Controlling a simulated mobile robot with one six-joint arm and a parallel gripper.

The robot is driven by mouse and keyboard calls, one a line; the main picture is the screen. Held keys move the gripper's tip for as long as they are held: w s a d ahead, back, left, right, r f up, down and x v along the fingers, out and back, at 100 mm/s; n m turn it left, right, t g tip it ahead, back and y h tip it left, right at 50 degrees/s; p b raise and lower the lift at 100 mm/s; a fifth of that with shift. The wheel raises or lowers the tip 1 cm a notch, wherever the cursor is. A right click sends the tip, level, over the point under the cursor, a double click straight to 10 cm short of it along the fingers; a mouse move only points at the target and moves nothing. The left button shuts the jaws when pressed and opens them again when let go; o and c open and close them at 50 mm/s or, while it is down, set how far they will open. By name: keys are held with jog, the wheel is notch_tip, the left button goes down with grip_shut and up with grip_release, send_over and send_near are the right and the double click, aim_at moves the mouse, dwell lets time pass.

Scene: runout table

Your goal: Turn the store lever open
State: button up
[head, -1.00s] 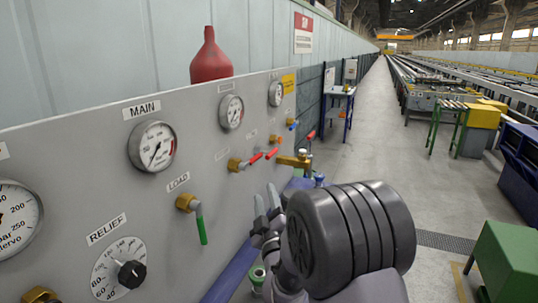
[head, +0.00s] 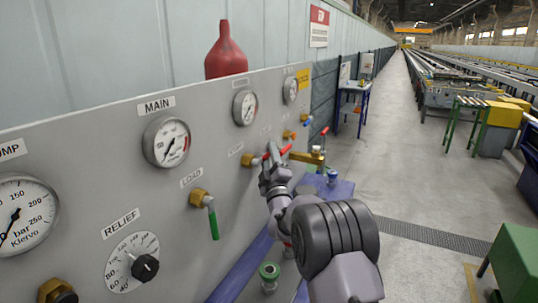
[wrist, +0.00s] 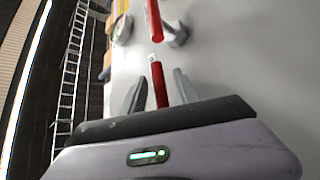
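The grey panel (head: 100,180) carries several lever valves. A green lever (head: 213,222) under the LOAD label hangs down. Farther along, a brass valve (head: 248,160) has a red lever, mostly hidden behind my gripper (head: 271,157) in the head view. The small label above this valve is too small to read, so I cannot tell if it says store. In the wrist view my gripper (wrist: 159,78) is open, with one finger on each side of a red lever (wrist: 158,86). I cannot tell if either finger touches it. A second red lever (wrist: 154,20) lies just beyond.
Gauges (head: 167,142) and a relief knob (head: 145,268) are on the panel. A red bottle (head: 226,55) stands behind its top edge. A brass tap (head: 308,157) projects beyond my gripper. A blue table (head: 352,97) stands farther off.

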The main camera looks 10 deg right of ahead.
jog(key=shift+w+r, duration=0.1)
jog(key=shift+w, duration=0.05)
grip_shut()
dwell(1.4)
